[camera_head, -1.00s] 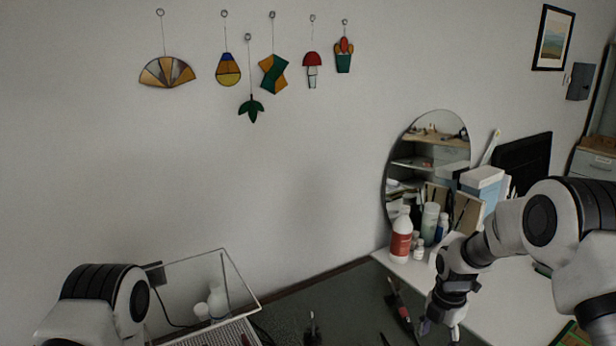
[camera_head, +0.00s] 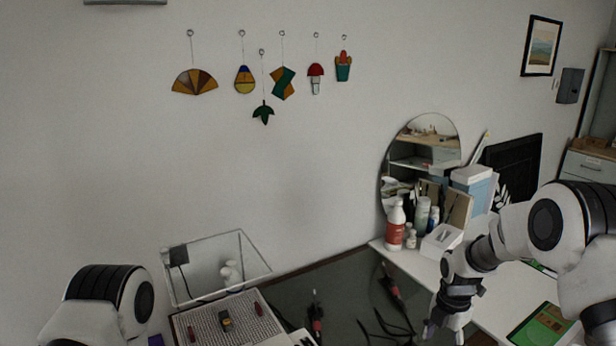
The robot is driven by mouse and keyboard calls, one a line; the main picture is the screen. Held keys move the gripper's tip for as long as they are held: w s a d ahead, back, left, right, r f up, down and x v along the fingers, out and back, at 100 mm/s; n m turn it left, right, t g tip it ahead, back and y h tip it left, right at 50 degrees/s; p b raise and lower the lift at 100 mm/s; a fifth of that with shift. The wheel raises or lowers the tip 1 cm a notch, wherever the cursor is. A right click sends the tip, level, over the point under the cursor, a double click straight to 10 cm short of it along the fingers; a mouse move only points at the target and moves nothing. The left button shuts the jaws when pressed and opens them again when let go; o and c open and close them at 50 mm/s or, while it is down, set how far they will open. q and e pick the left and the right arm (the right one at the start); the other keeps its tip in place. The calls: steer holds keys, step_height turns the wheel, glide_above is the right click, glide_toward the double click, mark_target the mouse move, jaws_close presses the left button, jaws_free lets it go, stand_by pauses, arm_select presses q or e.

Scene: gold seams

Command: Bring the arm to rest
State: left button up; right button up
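My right arm comes in from the right and bends down over the table. Its gripper (camera_head: 445,334) points down at the bottom edge of the view. Its two fingertips look apart, with nothing seen between them. My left arm shows only as a white and black link at the lower left; its gripper is out of view. The dark work mat (camera_head: 345,285) lies left of my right gripper, and the white tabletop (camera_head: 500,300) lies behind and right of it.
Soldering-type tools (camera_head: 317,315) with red parts and black cables lie on the mat. A clear-walled box (camera_head: 215,268) and a perforated tray (camera_head: 205,325) stand left. Bottles (camera_head: 395,228), a white box (camera_head: 441,240) and a round mirror (camera_head: 433,135) stand behind. Stained-glass pieces (camera_head: 283,83) hang on the wall.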

steer(key=s+f+g+b, duration=0.25)
steer(key=s+f, duration=0.35)
steer(key=f, duration=0.6)
arm_select(q)
step_height(320, 180, down, 10)
steer(key=b, duration=0.7)
steer(key=shift+w, duration=0.3)
arm_select(e)
steer(key=s+a+f+m, duration=0.1)
steer(key=s+f+m, duration=0.4)
steer(key=s+m, duration=0.3)
steer(key=s+a+f+m+t, duration=0.1)
steer(key=s+a+f+m, duration=0.1)
steer(key=s+f+m, duration=0.3)
steer(key=s+a+f+m+t, duration=0.1)
steer(key=s+f+m, duration=0.4)
steer(key=s+m, duration=0.6)
steer(key=s, duration=0.4)
steer(key=shift+s+a+f+m, duration=0.3)
steer(key=shift+s+f, duration=0.05)
arm_select(q)
steer(key=shift+s, duration=0.1)
arm_select(e)
steer(key=shift+t, duration=0.25)
